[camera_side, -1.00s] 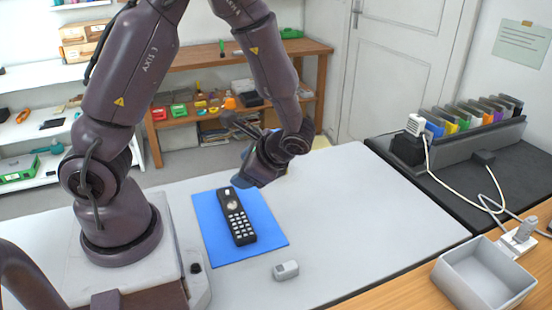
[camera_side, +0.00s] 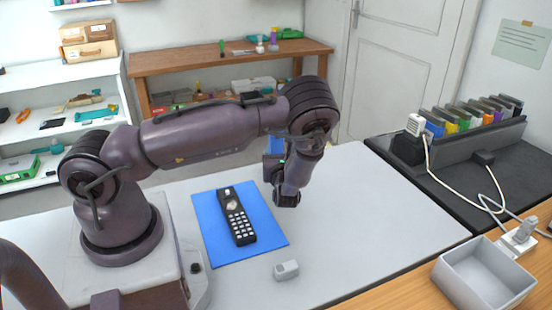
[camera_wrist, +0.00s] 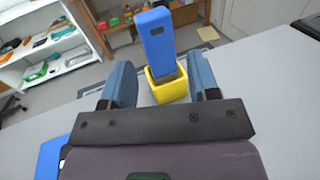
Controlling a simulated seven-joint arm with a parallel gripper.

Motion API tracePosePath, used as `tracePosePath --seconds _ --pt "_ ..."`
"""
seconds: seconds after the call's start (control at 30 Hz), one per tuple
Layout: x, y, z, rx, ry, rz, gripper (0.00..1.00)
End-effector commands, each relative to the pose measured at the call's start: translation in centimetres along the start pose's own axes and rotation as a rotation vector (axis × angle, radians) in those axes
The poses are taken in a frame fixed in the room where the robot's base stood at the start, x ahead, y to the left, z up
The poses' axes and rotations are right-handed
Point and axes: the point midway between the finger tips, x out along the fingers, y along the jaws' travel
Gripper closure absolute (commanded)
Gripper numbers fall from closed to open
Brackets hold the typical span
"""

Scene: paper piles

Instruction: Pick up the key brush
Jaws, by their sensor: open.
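A blue upright handle (camera_wrist: 156,35) with a small dark rectangle, seemingly the key brush, stands in a square yellow holder (camera_wrist: 170,88) in the wrist view. Its lower end is inside the holder and partly hidden. My gripper (camera_wrist: 159,62) is open, its two blue fingers on either side of the holder in the picture, with a gap to each. I cannot tell how far ahead of the fingers the brush stands. In the side view my wrist is low over the table, right of the blue mat, and largely hides the holder.
A black keypad handset (camera_side: 238,215) lies on the blue mat (camera_side: 265,238). A small grey object (camera_side: 286,270) lies in front of the mat. A grey open tray (camera_side: 485,275) and a dark rack (camera_side: 470,140) are at the right. The table's right middle is clear.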

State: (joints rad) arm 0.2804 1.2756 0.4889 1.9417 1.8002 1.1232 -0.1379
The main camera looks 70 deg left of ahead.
Motion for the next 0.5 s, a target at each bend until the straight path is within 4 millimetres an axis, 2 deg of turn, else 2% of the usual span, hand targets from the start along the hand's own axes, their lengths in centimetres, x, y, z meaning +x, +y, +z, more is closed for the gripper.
tracePosePath --seconds 0.1,0.37,0.5 --pt "2.2 0.1 0.0 0.001 -0.001 0.003 0.45" --pt "4.2 0.1 0.2 0.001 -0.001 0.002 0.45" --pt "6.1 0.4 0.9 0.0 -0.001 0.005 0.45"
